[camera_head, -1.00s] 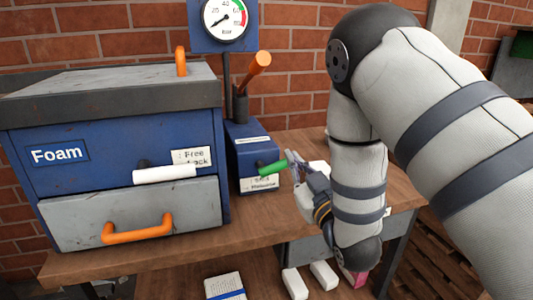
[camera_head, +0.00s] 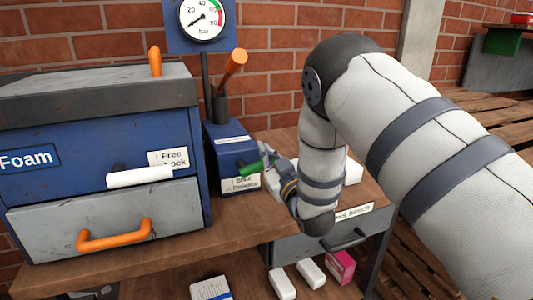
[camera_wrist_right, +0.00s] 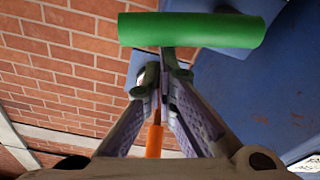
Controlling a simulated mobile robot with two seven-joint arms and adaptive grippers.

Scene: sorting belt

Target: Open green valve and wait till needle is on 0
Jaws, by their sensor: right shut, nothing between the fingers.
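The green valve handle (camera_head: 251,168) sticks out of the front of a small blue box (camera_head: 222,143), above a white label. My right gripper (camera_head: 268,155) is at the handle's right end, with its fingers shut and empty. In the right wrist view the green handle (camera_wrist_right: 192,30) lies crosswise just past the fingertips (camera_wrist_right: 160,75); I cannot tell whether they touch it. The pressure gauge (camera_head: 203,18) stands above the box; its black needle points lower left, at the low end of the scale. My left gripper is not in view.
An orange lever (camera_head: 233,67) rises behind the small box. The blue Foam cabinet (camera_head: 100,140) with white and orange handles stands to the left. A wooden bench (camera_head: 190,245) carries them. White blocks (camera_head: 283,284) and a pink box (camera_head: 341,266) lie below.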

